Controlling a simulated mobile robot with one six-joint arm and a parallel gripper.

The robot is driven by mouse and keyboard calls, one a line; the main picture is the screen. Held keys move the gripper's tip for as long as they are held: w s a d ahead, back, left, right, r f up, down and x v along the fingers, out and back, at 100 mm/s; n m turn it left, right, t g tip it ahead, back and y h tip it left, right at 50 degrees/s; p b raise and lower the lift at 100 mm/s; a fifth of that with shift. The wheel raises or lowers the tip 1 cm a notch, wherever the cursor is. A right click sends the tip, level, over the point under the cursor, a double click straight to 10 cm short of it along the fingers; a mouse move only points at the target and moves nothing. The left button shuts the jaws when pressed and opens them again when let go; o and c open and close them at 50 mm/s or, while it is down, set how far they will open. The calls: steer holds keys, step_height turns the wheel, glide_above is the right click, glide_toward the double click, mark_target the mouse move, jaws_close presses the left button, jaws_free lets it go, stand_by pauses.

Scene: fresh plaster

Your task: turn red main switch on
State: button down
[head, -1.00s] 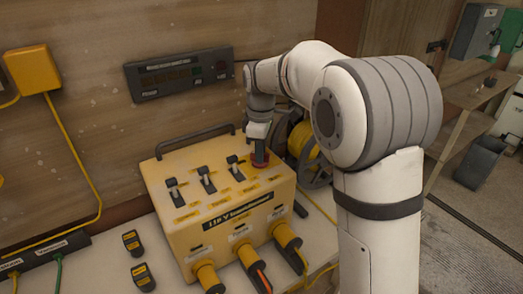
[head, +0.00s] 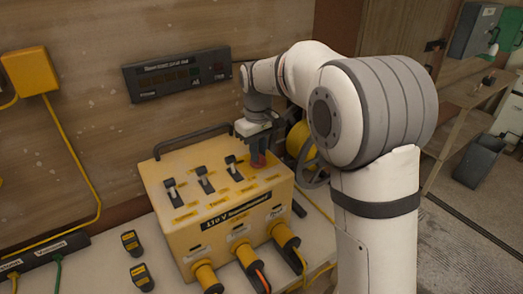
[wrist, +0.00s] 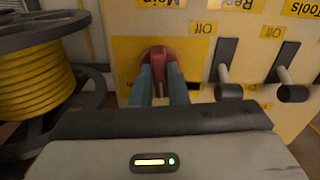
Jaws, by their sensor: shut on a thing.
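The red main switch (wrist: 162,55) is a round red knob on a yellow patch of the box's top, under an upside-down "Main" label in the wrist view. My gripper (wrist: 165,85) is shut on the knob, with one blue-grey finger on each side of its raised grip. In the head view my gripper (head: 258,157) points down at the right rear of the yellow power box (head: 185,236). The red switch (head: 262,164) is mostly hidden behind the fingers there. I cannot read the switch's position mark.
Several black lever switches (head: 203,178) stand left of the red one, with "Off" labels in the wrist view. A yellow cable reel (head: 298,140) is close on the right. A carry handle (head: 192,138) rises behind. A dark display panel (head: 178,77) hangs on the wall.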

steer(key=m, duration=0.5)
steer(key=shift+w+a+r+m, duration=0.1)
steer(key=shift+w+r+m, duration=0.1)
steer(key=shift+m, duration=2.3)
steer(key=c, duration=1.6)
jaws_free()
steer(key=shift+f, duration=0.15)
steer(key=shift+o, duration=0.8)
step_height(320, 180, up, 8)
steer(key=shift+f+b, duration=0.25)
steer(key=shift+b, duration=0.15)
steer(key=shift+r, duration=0.15)
